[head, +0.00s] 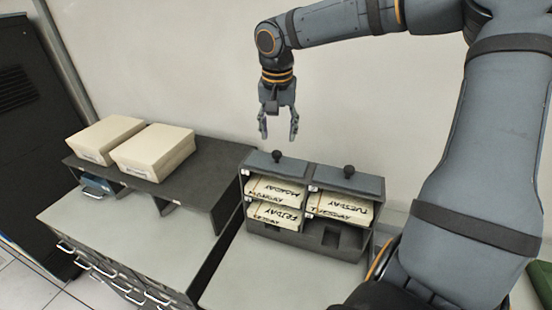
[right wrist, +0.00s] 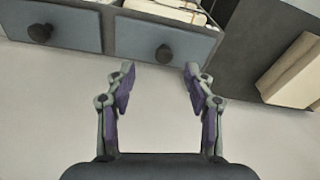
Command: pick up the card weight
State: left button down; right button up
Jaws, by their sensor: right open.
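Two dark grey weights with round black knobs sit on top of a card rack: a left one (head: 262,165) and a right one (head: 330,182). I cannot tell which is meant by the card weight. My right gripper (head: 278,128) hangs fingers down above the left weight, open and empty, clear of its knob. In the right wrist view the left weight (right wrist: 140,36) lies just beyond the open fingertips (right wrist: 158,72), its knob roughly in line with the gap. The right weight (right wrist: 75,28) is farther left there. My left gripper is not in view.
The rack (head: 290,238) holds labelled cards in several compartments; the lower right one looks empty. Two cream card stacks, a left (head: 107,137) and a right one (head: 155,150), stand on a dark shelf (head: 195,185) left of the rack. The grey counter (head: 265,270) before the rack is clear.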

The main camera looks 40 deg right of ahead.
aim_at(277, 153)
jog(key=f, duration=0.2)
jog(key=d+f, duration=0.1)
jog(key=shift+w+f, duration=0.15)
jog(key=shift+w, duration=0.2)
jog(key=shift+w+d+f+p, duration=0.3)
jog(key=shift+w+f+p, duration=0.2)
jog(key=shift+f, duration=0.25)
jog(key=shift+a+f+p, duration=0.2)
jog(key=shift+f+p, duration=0.7)
jog(key=shift+f, duration=0.2)
jog(key=shift+w+d+f, duration=0.1)
jog(key=shift+w+f, duration=0.05)
jog(key=shift+f, duration=0.4)
jog(key=shift+w+d+f, duration=0.1)
jog(key=shift+f, duration=0.4)
jog(key=shift+w+f, duration=0.1)
jog(key=shift+f, duration=0.05)
jog(key=shift+d, duration=0.1)
jog(key=shift+c, duration=0.7)
jog(key=c, duration=0.5)
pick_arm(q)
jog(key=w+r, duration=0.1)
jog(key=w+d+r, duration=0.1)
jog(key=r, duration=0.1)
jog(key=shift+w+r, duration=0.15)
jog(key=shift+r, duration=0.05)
pick_arm(e)
grip_shut()
